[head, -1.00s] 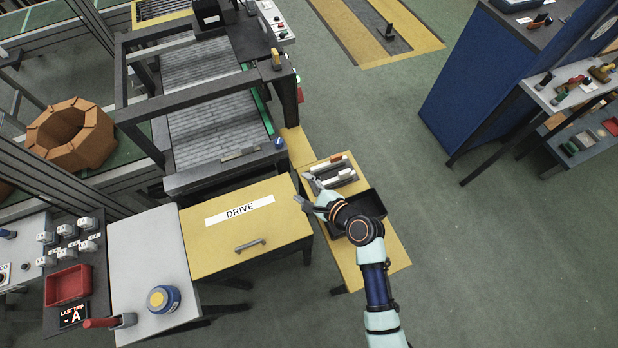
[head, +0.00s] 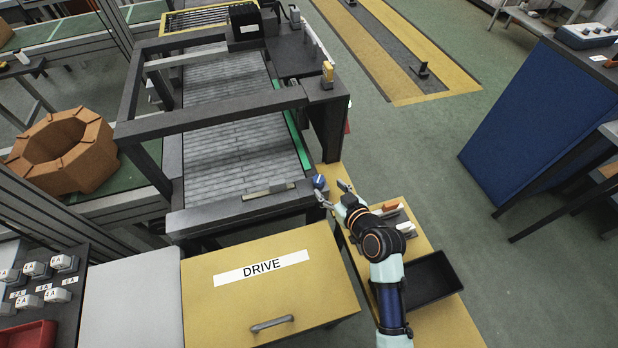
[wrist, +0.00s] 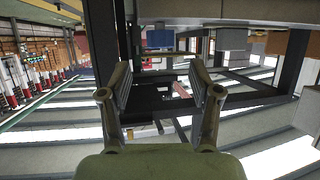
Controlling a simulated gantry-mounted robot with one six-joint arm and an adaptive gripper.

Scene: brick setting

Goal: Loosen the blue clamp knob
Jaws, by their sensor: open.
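The blue clamp knob (head: 320,182) sits at the right front corner of the dark conveyor frame in the head view. It is small there, and a white line shows on its face. My gripper (head: 335,194) is just to the right of and slightly below the knob in the picture, with its fingers spread and nothing between them. I cannot tell the exact gap or whether a finger touches the knob. In the wrist view my gripper (wrist: 160,88) is open, and I cannot make out the knob there for certain.
The yellow DRIVE cover (head: 220,300) is in front. A yellow side bench (head: 455,325) carries a black tray (head: 417,294) beneath my arm. Dark frame posts stand close to my gripper. Open floor lies to the right.

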